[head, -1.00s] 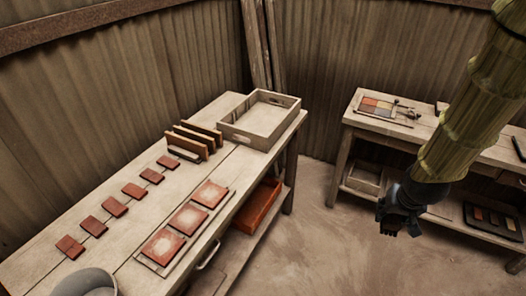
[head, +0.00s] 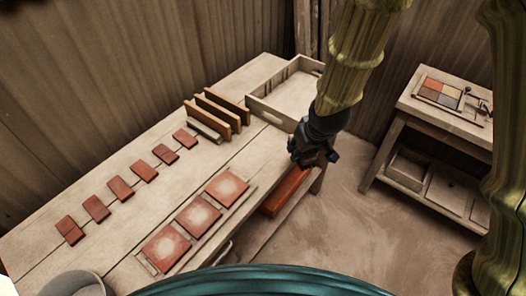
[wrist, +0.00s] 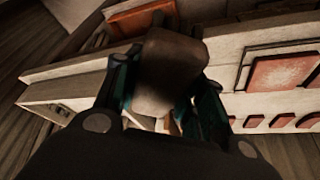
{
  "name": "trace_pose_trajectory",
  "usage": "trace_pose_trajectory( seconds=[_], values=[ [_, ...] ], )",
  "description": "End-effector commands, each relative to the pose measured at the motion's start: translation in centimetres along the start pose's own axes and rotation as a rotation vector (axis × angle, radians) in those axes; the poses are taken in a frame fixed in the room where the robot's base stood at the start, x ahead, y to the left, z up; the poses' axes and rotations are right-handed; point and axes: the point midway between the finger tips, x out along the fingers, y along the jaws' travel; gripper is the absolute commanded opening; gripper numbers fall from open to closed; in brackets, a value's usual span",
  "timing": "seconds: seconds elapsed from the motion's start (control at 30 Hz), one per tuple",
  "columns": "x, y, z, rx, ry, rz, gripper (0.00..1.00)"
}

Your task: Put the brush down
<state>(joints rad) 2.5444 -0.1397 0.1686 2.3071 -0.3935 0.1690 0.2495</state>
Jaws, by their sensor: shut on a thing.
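My gripper (head: 314,158) hangs from my arm near the right front edge of the long workbench (head: 140,205), just in front of the wooden tray. In the wrist view my gripper (wrist: 165,92) is shut on a brown, rounded block-like thing, which I take for the brush (wrist: 170,68). It fills the space between the two fingers and hides what lies behind it. In the head view I cannot make out the brush against the dark gripper. I cannot tell how far it is above the bench.
An open wooden tray (head: 264,112) stands at the bench's far end. Beside it are upright brown boards (head: 214,112). Small red tiles (head: 121,188) lie in a row; three larger dusted tiles (head: 198,215) lie on a board in front. A side table (head: 448,120) stands right. Bare bench shows between the rows.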

Motion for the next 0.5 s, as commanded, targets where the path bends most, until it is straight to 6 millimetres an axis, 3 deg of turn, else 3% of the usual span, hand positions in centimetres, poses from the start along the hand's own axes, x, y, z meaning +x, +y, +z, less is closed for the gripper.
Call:
trace_pose_trajectory(
  seconds=[0.03, 0.2, 0.33, 0.5],
  values=[
    [1.0, -2.3, 0.5, -0.084, -0.002, -0.034, 0.14],
    [2.1, -8.9, 1.6, -0.333, 0.004, -0.14, 0.14],
    [2.4, -12.1, 2.5, -0.457, 0.009, -0.195, 0.14],
    [2.4, -13.8, 2.9, -0.525, 0.013, -0.225, 0.14]
  ],
)
